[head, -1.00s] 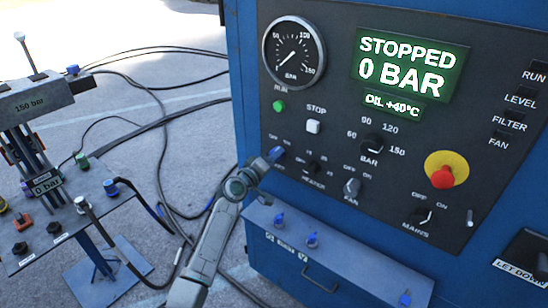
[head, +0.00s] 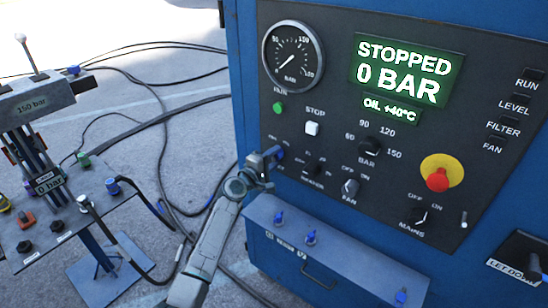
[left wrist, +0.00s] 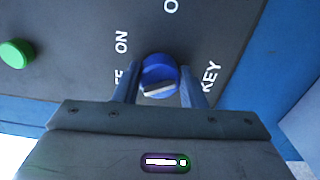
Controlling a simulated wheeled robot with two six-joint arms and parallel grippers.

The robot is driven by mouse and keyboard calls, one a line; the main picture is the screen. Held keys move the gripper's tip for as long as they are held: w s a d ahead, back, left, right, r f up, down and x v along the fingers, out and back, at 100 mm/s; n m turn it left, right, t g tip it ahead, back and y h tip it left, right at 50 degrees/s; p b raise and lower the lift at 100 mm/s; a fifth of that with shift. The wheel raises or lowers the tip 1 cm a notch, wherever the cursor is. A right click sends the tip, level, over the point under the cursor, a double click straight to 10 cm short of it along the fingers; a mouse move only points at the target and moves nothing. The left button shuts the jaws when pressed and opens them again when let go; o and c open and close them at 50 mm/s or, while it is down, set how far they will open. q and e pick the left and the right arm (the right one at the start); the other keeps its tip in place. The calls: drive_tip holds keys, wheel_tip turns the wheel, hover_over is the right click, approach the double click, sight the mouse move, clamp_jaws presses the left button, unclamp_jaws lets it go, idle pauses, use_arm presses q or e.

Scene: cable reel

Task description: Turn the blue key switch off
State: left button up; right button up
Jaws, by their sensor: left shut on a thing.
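The blue key switch (left wrist: 158,72) sits on the dark panel beside the printed words ON and KEY in the left wrist view. Its pale key bar lies nearly level across the picture, slightly tilted. My left gripper (left wrist: 160,88) has one finger on each side of the knob and is shut on it. In the head view my left gripper (head: 270,163) is at the panel's lower left, and only a bit of the blue key switch (head: 281,154) shows past it. Part of the OFF label is hidden by a finger. My right gripper is not in view.
The panel display (head: 405,72) reads STOPPED 0 BAR. A green button (head: 279,108), a white stop button (head: 312,128), the fan knob (head: 350,187) and a red emergency button (head: 438,180) are nearby. A ledge (head: 330,245) with blue valves juts out below. Hoses lie on the floor.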

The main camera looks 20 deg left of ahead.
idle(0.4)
use_arm(q)
drive_tip(key=o, duration=1)
drive_tip(key=b+v, duration=0.1)
drive_tip(key=v, duration=1)
